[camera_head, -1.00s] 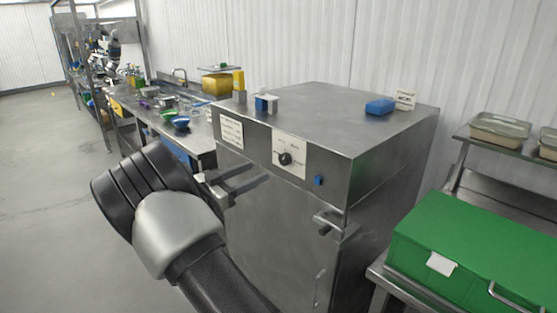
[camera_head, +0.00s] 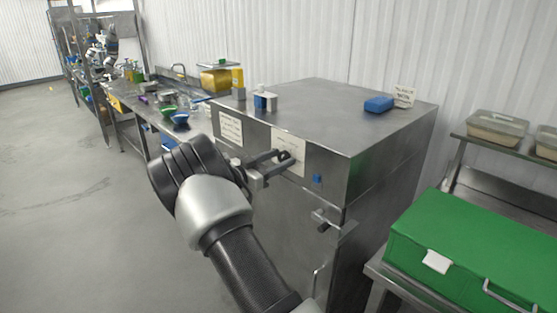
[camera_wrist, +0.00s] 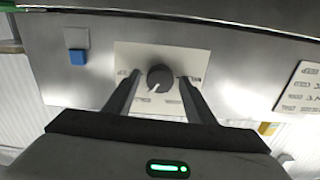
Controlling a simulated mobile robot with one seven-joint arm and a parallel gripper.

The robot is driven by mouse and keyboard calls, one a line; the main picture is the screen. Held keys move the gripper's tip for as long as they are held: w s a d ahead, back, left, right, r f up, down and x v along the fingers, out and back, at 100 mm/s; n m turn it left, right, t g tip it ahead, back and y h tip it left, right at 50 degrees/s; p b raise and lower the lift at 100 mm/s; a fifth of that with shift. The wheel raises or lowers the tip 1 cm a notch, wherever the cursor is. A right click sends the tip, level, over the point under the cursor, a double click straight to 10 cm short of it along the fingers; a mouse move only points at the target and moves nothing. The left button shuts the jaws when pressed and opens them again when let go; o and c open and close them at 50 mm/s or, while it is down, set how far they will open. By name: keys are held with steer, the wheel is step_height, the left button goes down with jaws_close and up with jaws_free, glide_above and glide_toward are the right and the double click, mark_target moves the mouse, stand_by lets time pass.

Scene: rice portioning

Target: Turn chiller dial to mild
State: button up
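The chiller (camera_head: 350,135) is a large steel cabinet with a white dial plate (camera_head: 299,170) on its front. In the wrist view the dial (camera_wrist: 160,78) is a round dark knob with a pale pointer line, at the middle of its plate (camera_wrist: 205,60). The pointer aims toward the lower left of the picture. My gripper (camera_wrist: 156,78) is open, with one finger on each side of the dial and a visible gap to it on both sides. In the head view my gripper (camera_head: 288,158) hides the dial. The lettering on the plate is too small to read.
A blue button (camera_head: 317,179) sits right of the dial plate, and a printed notice (camera_head: 230,128) left of it. A door handle (camera_head: 322,218) juts out below. A blue block (camera_head: 379,104) lies on the chiller top. A green box (camera_head: 480,245) stands at right.

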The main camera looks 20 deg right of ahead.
steer(key=c, duration=0.9)
steer(key=shift+f+b, duration=0.1)
steer(key=shift+b, duration=0.25)
